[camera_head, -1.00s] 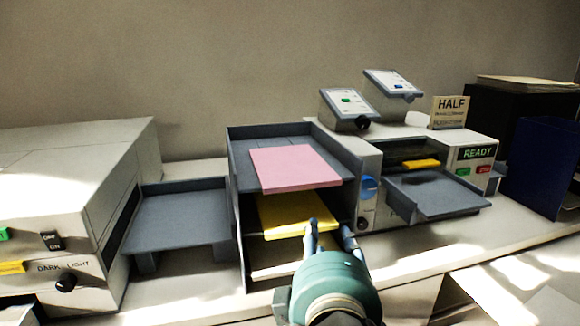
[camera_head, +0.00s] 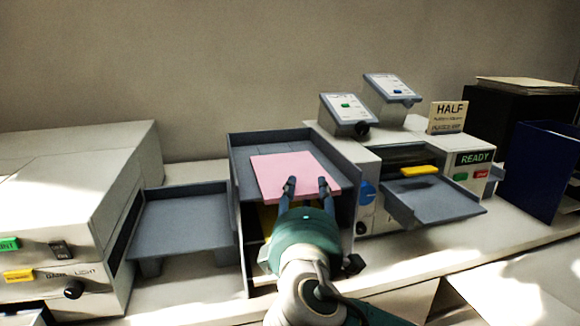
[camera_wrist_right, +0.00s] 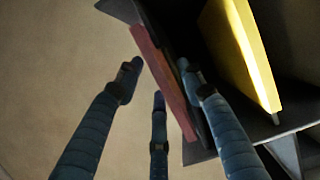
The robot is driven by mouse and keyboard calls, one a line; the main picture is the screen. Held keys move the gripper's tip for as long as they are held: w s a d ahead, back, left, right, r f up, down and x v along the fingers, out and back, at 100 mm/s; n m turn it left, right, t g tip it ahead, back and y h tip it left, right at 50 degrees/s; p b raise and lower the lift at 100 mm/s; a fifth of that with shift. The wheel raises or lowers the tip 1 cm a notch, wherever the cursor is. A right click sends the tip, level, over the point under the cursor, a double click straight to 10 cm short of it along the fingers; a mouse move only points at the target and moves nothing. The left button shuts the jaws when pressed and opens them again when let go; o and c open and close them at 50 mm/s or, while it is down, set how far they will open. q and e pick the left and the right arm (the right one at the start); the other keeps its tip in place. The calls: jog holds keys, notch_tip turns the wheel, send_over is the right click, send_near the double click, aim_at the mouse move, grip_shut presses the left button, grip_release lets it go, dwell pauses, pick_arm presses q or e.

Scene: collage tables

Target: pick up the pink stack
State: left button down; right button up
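The pink stack (camera_head: 295,174) lies flat on the upper grey shelf of the sorter in the middle of the head view. My right gripper (camera_head: 307,184) is at its front edge, with its fingers spread apart. In the right wrist view the pink stack (camera_wrist_right: 165,82) shows edge-on between the spread fingers (camera_wrist_right: 158,82), two on one side and one on the other. I cannot tell whether any finger touches it. My left gripper is not in view.
A yellow stack (camera_wrist_right: 240,50) lies on the shelf below, mostly hidden by my gripper in the head view. Left is an empty grey tray (camera_head: 180,222) beside a white machine (camera_head: 70,190). Right is a machine with another grey tray (camera_head: 435,200). A blue folder (camera_head: 540,170) stands far right.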

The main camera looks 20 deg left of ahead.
jog(key=shift+x, duration=1.05)
jog(key=shift+s, duration=0.1)
jog(key=shift+c, duration=0.5)
grip_shut()
